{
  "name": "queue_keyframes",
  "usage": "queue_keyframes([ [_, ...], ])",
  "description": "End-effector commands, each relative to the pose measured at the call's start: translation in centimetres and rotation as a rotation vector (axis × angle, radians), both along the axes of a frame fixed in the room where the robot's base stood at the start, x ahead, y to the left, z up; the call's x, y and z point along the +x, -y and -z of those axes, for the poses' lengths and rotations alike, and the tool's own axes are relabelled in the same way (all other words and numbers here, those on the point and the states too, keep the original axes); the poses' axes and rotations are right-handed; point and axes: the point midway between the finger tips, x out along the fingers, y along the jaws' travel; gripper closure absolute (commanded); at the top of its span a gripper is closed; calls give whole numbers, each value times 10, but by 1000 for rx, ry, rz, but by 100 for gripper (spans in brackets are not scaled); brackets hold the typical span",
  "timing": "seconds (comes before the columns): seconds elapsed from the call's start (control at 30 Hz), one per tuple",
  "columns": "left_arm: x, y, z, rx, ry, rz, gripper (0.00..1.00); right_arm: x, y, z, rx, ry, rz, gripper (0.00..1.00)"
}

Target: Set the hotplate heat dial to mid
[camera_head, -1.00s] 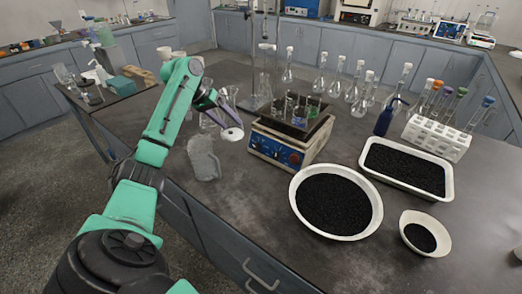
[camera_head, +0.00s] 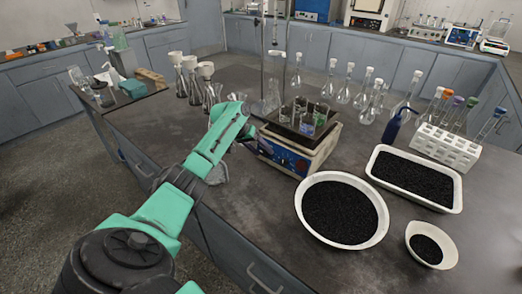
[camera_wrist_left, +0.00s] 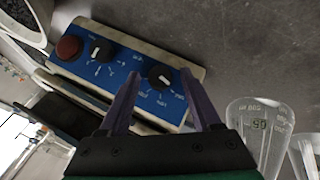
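The hotplate (camera_head: 322,152) stands on the dark bench with its blue front panel facing me. In the left wrist view its panel (camera_wrist_left: 125,68) carries a red round knob (camera_wrist_left: 69,47) and two black dials with white pointers. One dial (camera_wrist_left: 102,49) is beside the red knob. The other dial (camera_wrist_left: 160,76) lies between the fingertips of my left gripper (camera_wrist_left: 160,75). The fingers are apart, one on each side of this dial; contact is not clear. The labels are too small to read. In the head view my left gripper (camera_head: 249,139) is at the panel's left end. My right gripper is out of view.
Several small beakers stand in a dark tray (camera_head: 285,126) on the hotplate. A round bowl (camera_head: 381,234) of black grains is close at front right, with a rectangular tray (camera_head: 459,200) beyond. Conical glassware (camera_wrist_left: 258,125) stands near my gripper.

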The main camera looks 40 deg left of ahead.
Motion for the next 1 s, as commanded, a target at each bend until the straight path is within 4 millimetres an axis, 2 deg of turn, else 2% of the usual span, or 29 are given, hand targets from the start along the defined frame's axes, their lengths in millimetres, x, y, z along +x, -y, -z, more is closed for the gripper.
queue_keyframes([
  [0.03, 0, 0, 0, 0, 0, 0, 56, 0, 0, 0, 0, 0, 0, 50],
  [0.13, 0, 0, 0, 0, 0, 0, 94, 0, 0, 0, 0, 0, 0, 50],
  [0.17, 0, 0, 0, 0, 0, -1, 100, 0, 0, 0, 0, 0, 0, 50],
  [0.57, 0, 1, -3, 45, -1, 18, 100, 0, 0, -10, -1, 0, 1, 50],
  [1.0, 0, 5, -8, 332, -8, 135, 100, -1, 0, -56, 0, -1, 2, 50],
])
